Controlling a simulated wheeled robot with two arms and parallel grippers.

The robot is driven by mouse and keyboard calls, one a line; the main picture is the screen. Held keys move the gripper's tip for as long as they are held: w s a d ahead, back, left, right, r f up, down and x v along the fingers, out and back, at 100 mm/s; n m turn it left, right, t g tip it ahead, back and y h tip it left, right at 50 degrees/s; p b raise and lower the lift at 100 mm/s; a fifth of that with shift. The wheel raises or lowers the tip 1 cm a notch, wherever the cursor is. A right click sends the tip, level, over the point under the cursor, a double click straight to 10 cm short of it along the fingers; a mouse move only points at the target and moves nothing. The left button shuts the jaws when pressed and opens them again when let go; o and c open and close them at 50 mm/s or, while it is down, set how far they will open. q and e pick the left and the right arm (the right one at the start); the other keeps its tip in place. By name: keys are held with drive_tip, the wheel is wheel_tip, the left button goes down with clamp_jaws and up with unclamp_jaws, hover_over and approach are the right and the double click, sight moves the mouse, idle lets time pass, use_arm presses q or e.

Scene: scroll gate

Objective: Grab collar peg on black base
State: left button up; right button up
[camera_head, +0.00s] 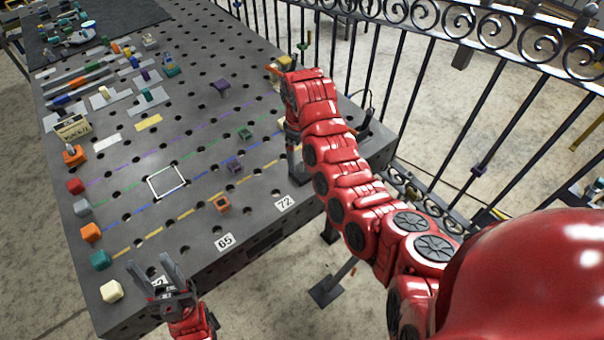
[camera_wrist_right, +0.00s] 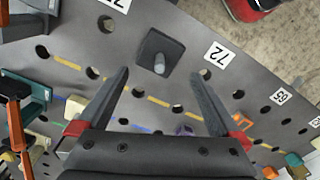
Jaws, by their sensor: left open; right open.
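The collar peg (camera_wrist_right: 160,64) is a short grey post standing on a square black base (camera_wrist_right: 151,43) on the table. My right gripper (camera_wrist_right: 160,75) is open above the table, and in the right wrist view the peg appears between and slightly beyond its fingertips, with no contact visible. In the head view my right gripper (camera_head: 294,155) points down near the table's right edge; a dark patch at its fingertips may be the black base, and the peg cannot be made out there. My left gripper (camera_head: 153,268) is open and empty over the table's near left corner.
The perforated grey table (camera_head: 190,215) carries number labels, including 72 (camera_head: 285,203). A white square outline (camera_head: 167,181), an orange square piece (camera_head: 222,203) and purple and green pieces lie on it. Coloured blocks line the left edge. A black railing (camera_head: 400,60) stands behind the table.

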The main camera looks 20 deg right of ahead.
sight(302, 171)
drive_tip(key=shift+s+f+p, duration=0.15)
drive_tip(key=shift+f+p, duration=0.2)
drive_tip(key=shift+f, duration=0.8)
drive_tip(key=f+p, duration=0.3)
drive_tip(key=shift+s+d+f, duration=0.1)
drive_tip(key=shift+d+f, duration=0.15)
drive_tip(key=shift+f, duration=0.8)
clamp_jaws()
